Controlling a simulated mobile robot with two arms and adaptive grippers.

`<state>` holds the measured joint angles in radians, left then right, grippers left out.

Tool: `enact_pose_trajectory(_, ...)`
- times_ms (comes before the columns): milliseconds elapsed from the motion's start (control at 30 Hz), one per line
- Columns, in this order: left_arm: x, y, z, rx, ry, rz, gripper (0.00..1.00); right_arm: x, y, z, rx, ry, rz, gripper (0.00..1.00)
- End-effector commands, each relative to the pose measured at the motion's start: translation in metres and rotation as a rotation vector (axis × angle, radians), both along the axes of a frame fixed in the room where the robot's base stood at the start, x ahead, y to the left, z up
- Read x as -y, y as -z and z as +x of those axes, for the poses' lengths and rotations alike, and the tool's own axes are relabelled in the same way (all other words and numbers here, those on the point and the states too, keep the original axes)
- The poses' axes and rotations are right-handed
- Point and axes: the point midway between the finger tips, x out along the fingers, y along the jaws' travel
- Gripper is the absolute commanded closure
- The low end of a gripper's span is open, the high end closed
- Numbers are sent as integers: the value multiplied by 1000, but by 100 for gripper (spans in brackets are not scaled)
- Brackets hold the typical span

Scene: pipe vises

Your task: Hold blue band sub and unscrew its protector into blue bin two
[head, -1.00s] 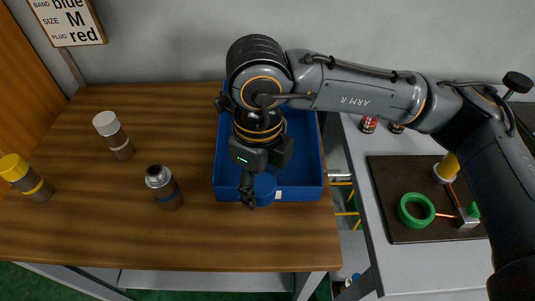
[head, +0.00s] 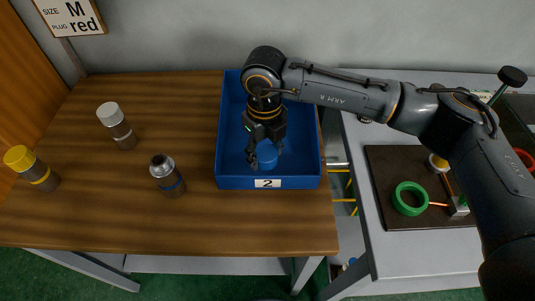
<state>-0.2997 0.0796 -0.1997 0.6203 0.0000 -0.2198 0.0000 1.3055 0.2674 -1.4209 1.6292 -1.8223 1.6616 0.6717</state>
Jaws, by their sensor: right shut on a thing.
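The blue band sub (head: 170,183) stands on the wooden table, a dark cylinder with a blue band and a bare grey metal top. Blue bin two (head: 232,182) is an open blue box with a white label reading 2, to the right of the sub. My right gripper (head: 264,163) is inside the outline of the bin, pointing down, shut on a blue protector cap (head: 267,154). I cannot tell if the cap touches the bin floor. My left gripper is not in view.
A sub with a white cap (head: 117,127) and a sub with a yellow cap (head: 33,169) stand to the left on the table. A grey bench at right holds a dark board (head: 385,165) with a green ring (head: 409,198).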

Motion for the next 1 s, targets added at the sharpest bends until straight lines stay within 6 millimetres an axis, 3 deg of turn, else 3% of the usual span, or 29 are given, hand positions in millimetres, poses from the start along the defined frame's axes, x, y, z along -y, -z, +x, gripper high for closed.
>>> enact_pose_trajectory(267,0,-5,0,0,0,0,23,5,17,13,-2,2,0,87)
enact_pose_trajectory(500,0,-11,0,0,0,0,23,5,49,15,-1,-1,0,87)
enact_pose_trajectory(867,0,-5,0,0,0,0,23,5,55,16,0,-1,0,87)
enact_pose_trajectory(900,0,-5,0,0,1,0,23,5,54,16,0,-1,0,47)
enact_pose_trajectory(1000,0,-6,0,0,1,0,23,5,53,15,0,0,0,27)
